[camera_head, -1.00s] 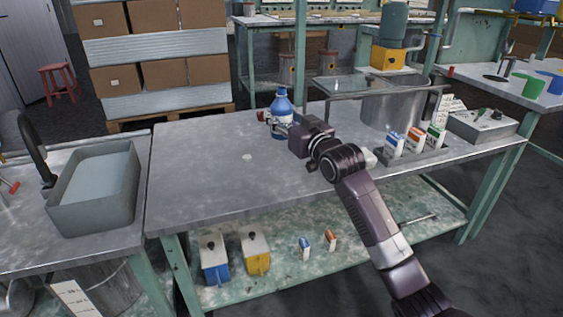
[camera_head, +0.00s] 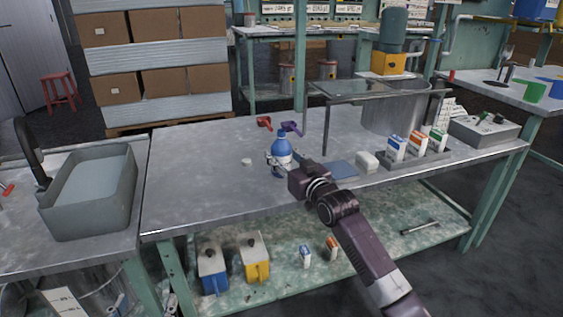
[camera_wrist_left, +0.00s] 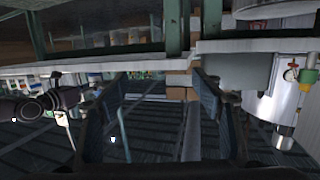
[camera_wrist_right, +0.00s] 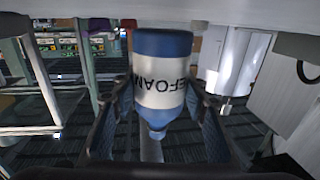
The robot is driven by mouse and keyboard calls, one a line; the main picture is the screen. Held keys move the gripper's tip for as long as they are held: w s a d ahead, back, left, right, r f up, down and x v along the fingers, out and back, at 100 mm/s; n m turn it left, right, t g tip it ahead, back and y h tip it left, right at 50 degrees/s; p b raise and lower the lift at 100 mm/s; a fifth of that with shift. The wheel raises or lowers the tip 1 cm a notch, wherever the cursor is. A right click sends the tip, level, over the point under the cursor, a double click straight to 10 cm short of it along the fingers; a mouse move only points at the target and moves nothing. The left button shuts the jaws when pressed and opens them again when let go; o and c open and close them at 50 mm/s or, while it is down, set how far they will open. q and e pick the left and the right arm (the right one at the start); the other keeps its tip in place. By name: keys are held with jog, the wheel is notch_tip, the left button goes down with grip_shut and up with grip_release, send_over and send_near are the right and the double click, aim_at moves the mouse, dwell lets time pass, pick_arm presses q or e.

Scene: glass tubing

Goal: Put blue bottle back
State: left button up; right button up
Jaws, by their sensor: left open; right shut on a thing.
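The blue bottle (camera_head: 281,150), with a white label, is upright over the middle of the metal workbench (camera_head: 200,180). My right gripper (camera_head: 281,160) is shut around its body. In the right wrist view the bottle (camera_wrist_right: 160,85) appears upside down, its label reading "DEFOAM", between the fingers of my right gripper (camera_wrist_right: 160,115). I cannot tell whether its base touches the bench. My left gripper (camera_wrist_left: 163,90) is open and empty in the left wrist view and does not show in the head view.
Red (camera_head: 264,123) and purple (camera_head: 291,128) items lie behind the bottle. A small white disc (camera_head: 246,162) is left of it. A blue flat pad (camera_head: 343,170), white block (camera_head: 367,161) and cartons (camera_head: 396,148) are to the right.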

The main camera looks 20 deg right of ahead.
aim_at(287, 163)
pick_arm(q)
jog(key=shift+w+d+r+t, duration=0.1)
jog(key=shift+r+t, duration=0.15)
jog(key=shift+r, duration=0.3)
jog(key=shift+w+d+r+t, duration=0.1)
jog(key=shift+r+t, duration=0.15)
jog(key=shift+r, duration=0.3)
pick_arm(e)
jog(key=shift+f, duration=0.5)
jog(key=shift+f, duration=0.1)
jog(key=o, duration=1.2)
jog(key=shift+o, duration=0.2)
